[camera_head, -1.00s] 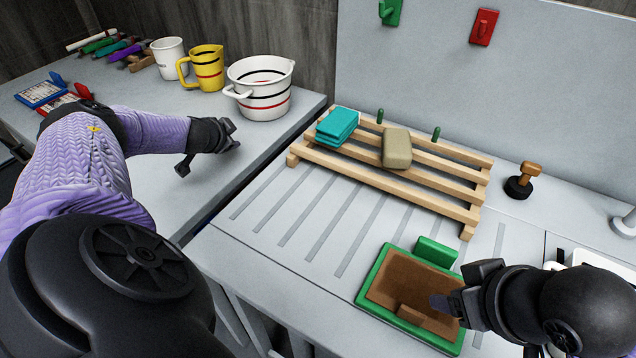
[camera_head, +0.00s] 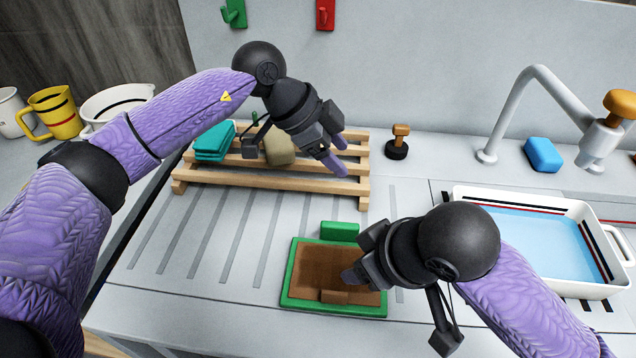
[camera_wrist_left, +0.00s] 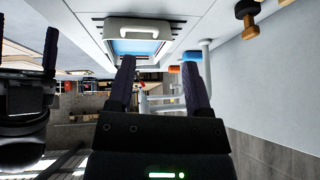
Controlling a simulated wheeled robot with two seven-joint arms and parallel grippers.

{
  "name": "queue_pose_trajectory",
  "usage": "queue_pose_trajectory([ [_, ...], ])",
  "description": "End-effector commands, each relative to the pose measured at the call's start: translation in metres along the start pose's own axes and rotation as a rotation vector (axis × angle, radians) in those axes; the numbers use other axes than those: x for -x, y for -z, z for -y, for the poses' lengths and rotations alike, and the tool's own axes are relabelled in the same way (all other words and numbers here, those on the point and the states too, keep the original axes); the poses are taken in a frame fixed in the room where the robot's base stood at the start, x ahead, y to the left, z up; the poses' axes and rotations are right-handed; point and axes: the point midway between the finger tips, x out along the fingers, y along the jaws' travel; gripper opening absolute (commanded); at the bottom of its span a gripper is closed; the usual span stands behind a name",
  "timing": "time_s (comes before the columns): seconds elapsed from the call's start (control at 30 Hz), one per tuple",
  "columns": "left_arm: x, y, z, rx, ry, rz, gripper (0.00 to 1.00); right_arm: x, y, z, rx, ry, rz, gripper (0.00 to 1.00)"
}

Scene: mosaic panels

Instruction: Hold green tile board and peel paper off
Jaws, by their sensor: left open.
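The green tile board (camera_head: 291,275) lies on the grey counter at the front. Brown paper (camera_head: 318,262) covers its inside, with a small raised brown tab (camera_head: 334,297) near its front edge and a green block (camera_head: 340,231) at its back edge. My right gripper (camera_head: 352,276) is over the right part of the paper; I cannot tell whether it touches it or how its fingers are set. My left gripper (camera_head: 338,156) is raised above the right side of the wooden rack, open and empty. Its spread fingers also show in the left wrist view (camera_wrist_left: 160,85).
The wooden rack (camera_head: 215,178) holds teal cloths (camera_head: 213,140) and a beige block (camera_head: 279,147). A stamp-like tool (camera_head: 398,142), a faucet (camera_head: 503,110), a blue sponge (camera_head: 542,154) and a white basin (camera_head: 604,289) of water stand right. Mugs are far left. The grooved counter left of the board is clear.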

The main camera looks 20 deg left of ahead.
Motion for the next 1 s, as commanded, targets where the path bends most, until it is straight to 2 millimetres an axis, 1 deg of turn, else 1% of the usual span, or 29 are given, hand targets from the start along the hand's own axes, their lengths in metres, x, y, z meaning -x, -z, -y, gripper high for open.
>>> queue_pose_trajectory([
  [0.03,-0.01,-0.016,-0.01,0.004,-0.044,0.067,0.65,0.0,0.0,0.0,0.0,0.0,0.0,0.59],
  [0.1,-0.02,-0.033,-0.022,0.007,-0.094,0.145,0.65,0.0,0.0,0.0,0.0,0.0,0.0,0.59],
  [0.2,-0.027,-0.047,-0.031,0.01,-0.134,0.204,0.65,0.0,0.0,0.0,0.0,0.0,0.0,0.59],
  [0.27,-0.034,-0.051,-0.034,0.011,-0.143,0.216,0.65,0.0,0.0,0.0,0.0,0.0,0.0,0.59],
  [0.37,-0.052,-0.055,-0.037,0.01,-0.146,0.217,0.65,0.0,0.0,0.0,0.0,0.0,0.0,0.59],
  [0.5,-0.085,-0.062,-0.042,0.011,-0.144,0.215,0.65,0.0,0.0,0.0,0.0,0.0,0.0,0.59],
  [0.6,-0.103,-0.066,-0.044,0.011,-0.144,0.214,0.65,0.0,0.0,0.0,0.0,0.0,0.0,0.59],
  [0.7,-0.116,-0.069,-0.046,0.011,-0.142,0.213,0.65,0.0,0.0,0.0,0.0,0.0,0.0,0.59],
  [0.8,-0.122,-0.07,-0.047,0.011,-0.141,0.212,0.65,0.0,0.0,0.0,0.0,0.0,0.0,0.59],
  [1.0,-0.123,-0.07,-0.047,0.01,-0.141,0.212,0.65,0.0,0.0,0.0,0.0,0.0,0.0,0.59],
])
